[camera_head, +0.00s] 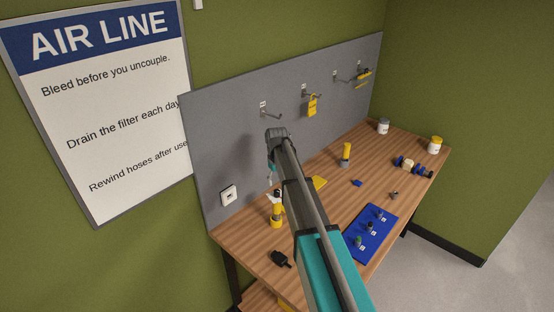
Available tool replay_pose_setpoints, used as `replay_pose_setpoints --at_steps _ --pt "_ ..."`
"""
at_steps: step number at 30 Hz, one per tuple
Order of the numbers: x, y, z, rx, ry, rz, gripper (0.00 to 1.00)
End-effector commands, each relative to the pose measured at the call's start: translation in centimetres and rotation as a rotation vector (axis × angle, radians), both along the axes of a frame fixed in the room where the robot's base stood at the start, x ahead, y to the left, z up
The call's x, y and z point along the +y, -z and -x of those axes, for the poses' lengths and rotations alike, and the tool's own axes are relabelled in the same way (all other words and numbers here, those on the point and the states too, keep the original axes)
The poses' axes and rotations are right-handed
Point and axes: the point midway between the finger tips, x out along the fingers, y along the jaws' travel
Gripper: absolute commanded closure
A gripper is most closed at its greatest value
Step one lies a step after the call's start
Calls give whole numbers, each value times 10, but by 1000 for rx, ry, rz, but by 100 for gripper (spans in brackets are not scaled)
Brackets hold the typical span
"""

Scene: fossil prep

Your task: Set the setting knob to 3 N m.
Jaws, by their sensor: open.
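My arm reaches up from the bottom of the picture and bends down at the wrist over the left part of the bench. My gripper (273,194) hangs there, small and partly hidden by the arm, with its jaws open. Directly below it a yellow and black upright tool (277,213) stands on the bench; I cannot tell whether they touch. Another upright tool with a yellow top and grey base (346,154) stands farther back. I cannot make out a setting knob or any scale marks at this size, so its setting is not readable.
The wooden bench (325,220) carries a blue mat (357,246) with several small dark parts, a black item (281,259) at front left and two jars (383,126) (435,145) at the back.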

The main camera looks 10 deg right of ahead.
Motion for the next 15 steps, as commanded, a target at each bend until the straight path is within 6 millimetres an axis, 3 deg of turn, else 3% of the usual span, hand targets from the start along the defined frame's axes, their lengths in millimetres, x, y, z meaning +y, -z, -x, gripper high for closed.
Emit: replay_pose_setpoints --at_steps 15 --pt "0 -47 0 0 0 0 29"
